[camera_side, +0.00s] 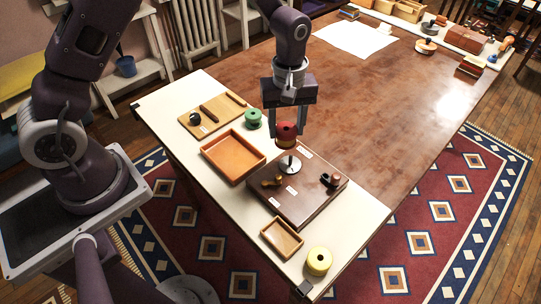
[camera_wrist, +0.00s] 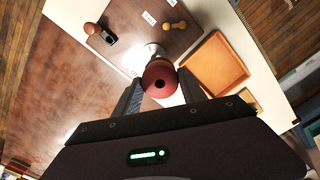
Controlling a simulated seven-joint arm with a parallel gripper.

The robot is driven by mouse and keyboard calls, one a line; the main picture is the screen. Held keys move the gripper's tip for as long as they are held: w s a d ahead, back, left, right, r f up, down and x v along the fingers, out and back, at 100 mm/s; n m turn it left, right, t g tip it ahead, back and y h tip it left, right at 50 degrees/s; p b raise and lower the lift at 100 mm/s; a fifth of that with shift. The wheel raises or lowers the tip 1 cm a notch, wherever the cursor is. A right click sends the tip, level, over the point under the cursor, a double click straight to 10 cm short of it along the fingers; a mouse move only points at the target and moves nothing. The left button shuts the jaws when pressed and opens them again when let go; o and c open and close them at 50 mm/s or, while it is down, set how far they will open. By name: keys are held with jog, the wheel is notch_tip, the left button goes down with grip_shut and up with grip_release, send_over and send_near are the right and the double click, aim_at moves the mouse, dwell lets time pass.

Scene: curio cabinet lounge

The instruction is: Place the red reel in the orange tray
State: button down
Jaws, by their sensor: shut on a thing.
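The red reel (camera_side: 286,131) is between the fingers of my gripper (camera_side: 287,127), which is shut on it. My gripper holds the reel near the far edge of the dark brown board, apart from the orange tray. In the wrist view the red reel (camera_wrist: 160,79) sits between the two fingertips of my gripper (camera_wrist: 160,85). The orange tray (camera_side: 233,156) lies empty on the cream table strip, left of the reel in the side view. It shows at the right in the wrist view (camera_wrist: 213,67).
A dark brown board (camera_side: 310,198) with small items and labels lies beside the tray. A green reel (camera_side: 253,119), a light wooden board (camera_side: 211,115), a small wooden tray (camera_side: 281,238) and a yellow reel (camera_side: 319,261) stand on the strip. The brown tabletop (camera_side: 400,95) behind is mostly clear.

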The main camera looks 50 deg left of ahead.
jog(key=s+a+n, duration=0.5)
jog(key=s+a, duration=0.2)
jog(key=a, duration=0.5)
send_over(233, 157)
notch_tip(233, 157, down, 11)
jog(key=shift+r, duration=0.2)
jog(key=c, duration=0.7)
grip_release()
jog(key=shift+f, duration=0.1)
jog(key=shift+o, duration=0.2)
